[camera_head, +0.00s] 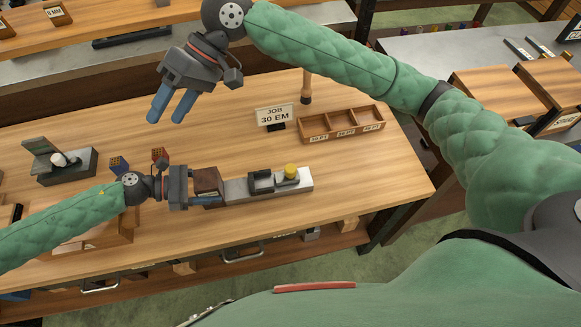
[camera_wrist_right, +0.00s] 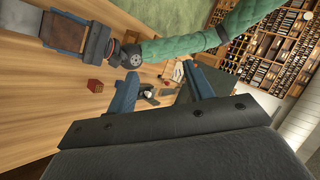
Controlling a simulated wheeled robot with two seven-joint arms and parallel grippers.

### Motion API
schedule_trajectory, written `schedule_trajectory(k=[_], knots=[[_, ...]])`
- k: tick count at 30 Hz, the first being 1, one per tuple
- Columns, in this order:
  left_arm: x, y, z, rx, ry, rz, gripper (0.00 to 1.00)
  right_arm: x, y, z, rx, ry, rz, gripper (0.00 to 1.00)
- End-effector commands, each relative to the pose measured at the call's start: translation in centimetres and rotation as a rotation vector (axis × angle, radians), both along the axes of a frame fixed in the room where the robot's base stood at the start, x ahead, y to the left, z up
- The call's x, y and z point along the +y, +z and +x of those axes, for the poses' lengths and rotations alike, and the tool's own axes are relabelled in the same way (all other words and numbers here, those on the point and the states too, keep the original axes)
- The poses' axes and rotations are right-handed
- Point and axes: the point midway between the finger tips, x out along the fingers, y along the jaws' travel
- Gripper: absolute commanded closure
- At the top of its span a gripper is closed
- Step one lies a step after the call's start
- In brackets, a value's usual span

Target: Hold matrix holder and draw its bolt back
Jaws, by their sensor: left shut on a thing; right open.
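What looks like the matrix holder is a long piece with a brown wooden block (camera_head: 207,181) at its left end. Its pale steel bar (camera_head: 237,190) carries a dark bracket (camera_head: 262,182) and a yellow knob (camera_head: 291,170). I cannot tell which part is the bolt. My left gripper (camera_head: 197,190) comes from the left and is shut on the wooden block, partly hiding it. The block also shows in the right wrist view (camera_wrist_right: 68,31). My right gripper (camera_head: 168,112) is open and empty, above the bench, up and left of the holder. Its blue fingers stand apart in the wrist view.
A three-part wooden tray (camera_head: 341,123) and a "JOB 30 EM" sign (camera_head: 275,116) stand behind the holder. A grey device (camera_head: 60,162) stands at the left, with a red block (camera_head: 160,155) and a blue block (camera_head: 119,165) nearby. The bench middle is clear.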

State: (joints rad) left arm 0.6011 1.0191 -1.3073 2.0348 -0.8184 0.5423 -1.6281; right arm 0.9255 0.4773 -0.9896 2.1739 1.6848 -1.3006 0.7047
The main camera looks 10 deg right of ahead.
Motion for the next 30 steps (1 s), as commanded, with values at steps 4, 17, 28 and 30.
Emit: schedule_trajectory(k=[4,17,28,30], knots=[[0.0,0.0,0.0,0.000,0.001,0.000,0.64,-4.3,-4.9,1.3,0.115,-0.147,-0.246,0.48],[0.0,0.0,0.0,0.000,0.001,0.001,0.64,-18.7,-14.9,3.3,0.377,-0.652,-0.853,0.48],[0.0,0.0,0.0,0.000,0.001,0.001,0.64,-23.2,-17.5,3.1,0.437,-0.822,-1.014,0.48],[0.0,0.0,0.0,0.000,0.001,0.001,0.64,-23.1,-18.1,2.8,0.438,-0.821,-1.015,0.48]])
